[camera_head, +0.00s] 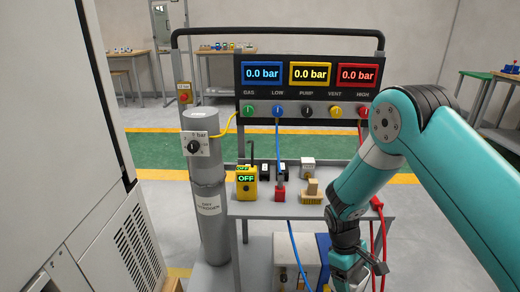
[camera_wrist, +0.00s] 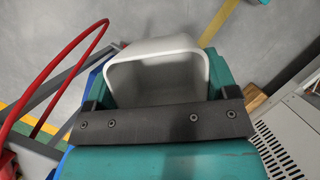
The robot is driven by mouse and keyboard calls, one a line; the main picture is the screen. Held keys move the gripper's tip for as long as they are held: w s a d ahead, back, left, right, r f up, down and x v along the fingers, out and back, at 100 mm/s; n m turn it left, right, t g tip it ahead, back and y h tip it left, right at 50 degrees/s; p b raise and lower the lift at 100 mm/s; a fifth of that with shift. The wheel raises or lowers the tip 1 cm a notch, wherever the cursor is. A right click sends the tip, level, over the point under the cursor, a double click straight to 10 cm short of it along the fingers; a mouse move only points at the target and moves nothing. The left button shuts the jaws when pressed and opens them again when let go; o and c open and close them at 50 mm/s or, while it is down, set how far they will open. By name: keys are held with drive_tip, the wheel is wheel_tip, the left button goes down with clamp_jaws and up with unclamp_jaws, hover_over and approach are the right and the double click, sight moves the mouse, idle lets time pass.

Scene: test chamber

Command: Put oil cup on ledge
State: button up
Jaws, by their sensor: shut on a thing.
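A white, open-topped cup (camera_wrist: 158,48), likely the oil cup, shows in the wrist view between the teal fingers of my gripper (camera_wrist: 155,75). My gripper is shut on it. The dark bracket of the gripper hides the cup's lower part. In the head view my gripper (camera_head: 350,270) is low at the bottom right, in front of the test stand, and the cup cannot be made out there. The stand has a grey shelf (camera_head: 262,210) below its gauge panel. I cannot tell which surface is the ledge.
The gauge panel (camera_head: 308,86) stands above the shelf. A yellow device (camera_head: 246,182) and small blocks sit on the shelf. A grey cylinder (camera_head: 208,190) is at left. Red hoses (camera_wrist: 48,72) run close to my gripper. A white cabinet (camera_head: 60,130) fills the left side.

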drive_tip(key=s+d+r+m+y+p, duration=0.1)
drive_tip(key=d+r+m+p, duration=0.2)
drive_tip(key=r, duration=0.3)
drive_tip(key=s+d+r+m+g+y+p, duration=0.1)
drive_tip(key=d+r+m+p, duration=0.2)
drive_tip(key=r, duration=0.4)
drive_tip(key=shift+s+r+m+y+p, duration=0.2)
drive_tip(key=shift+s+m+y+p, duration=0.15)
drive_tip(key=shift+m+p, duration=0.5)
